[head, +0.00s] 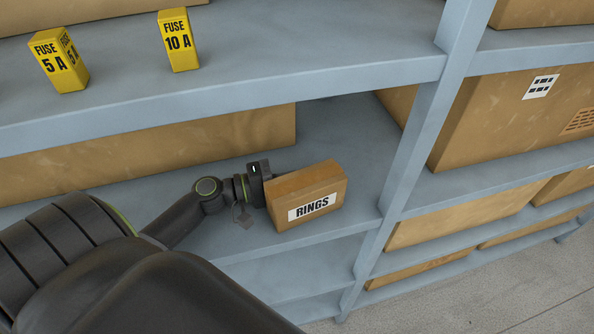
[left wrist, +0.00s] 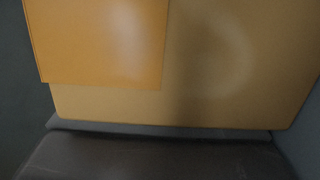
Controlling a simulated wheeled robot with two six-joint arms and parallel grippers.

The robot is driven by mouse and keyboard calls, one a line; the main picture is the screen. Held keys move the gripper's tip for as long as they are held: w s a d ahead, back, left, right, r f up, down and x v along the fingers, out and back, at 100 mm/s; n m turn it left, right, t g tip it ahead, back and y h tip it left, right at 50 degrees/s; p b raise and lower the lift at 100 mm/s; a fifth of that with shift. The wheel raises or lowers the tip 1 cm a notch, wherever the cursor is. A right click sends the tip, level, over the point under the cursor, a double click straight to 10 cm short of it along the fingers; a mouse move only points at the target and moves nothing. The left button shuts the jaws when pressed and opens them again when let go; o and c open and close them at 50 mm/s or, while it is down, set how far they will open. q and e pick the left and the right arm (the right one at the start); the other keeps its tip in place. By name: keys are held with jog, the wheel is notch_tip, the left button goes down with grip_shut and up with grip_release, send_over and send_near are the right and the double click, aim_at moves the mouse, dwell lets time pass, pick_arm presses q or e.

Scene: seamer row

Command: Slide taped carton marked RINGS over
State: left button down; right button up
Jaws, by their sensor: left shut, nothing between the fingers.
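The small brown carton marked RINGS (head: 310,188) sits on the middle shelf near the upright, its white label facing the front. My left gripper (head: 262,183) is shut and empty at the carton's left end. It is against or very close to that end; I cannot tell whether they touch. In the left wrist view the carton's tan side (left wrist: 230,95) fills most of the picture, with an orange patch, perhaps tape, at the upper left. A dark part of my gripper (left wrist: 150,155) shows along the bottom. My right gripper is not in view.
The grey-blue upright (head: 420,140) stands right of the carton, with some bare shelf (head: 350,125) between and behind. A long brown box (head: 150,155) lies behind my arm. Two yellow fuse boxes (head: 60,62) (head: 178,42) stand on the shelf above. Larger cartons (head: 510,110) fill the right bay.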

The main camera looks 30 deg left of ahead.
aim_at(272, 183)
pick_arm(q)
jog(key=shift+a, duration=0.1)
dwell(0.3)
jog(key=shift+s+a+f+b, duration=0.1)
jog(key=shift+s+a+b, duration=0.05)
jog(key=shift+s+b, duration=0.15)
jog(key=b+v, duration=0.2)
jog(key=v, duration=0.2)
jog(key=shift+s+a, duration=0.25)
jog(key=p+v, duration=0.8)
jog(key=v, duration=0.3)
jog(key=shift+s+a+r, duration=0.1)
jog(key=shift+s+r, duration=0.05)
jog(key=shift+r, duration=0.05)
jog(key=shift+s+a+f, duration=0.1)
jog(key=shift+s+a, duration=0.15)
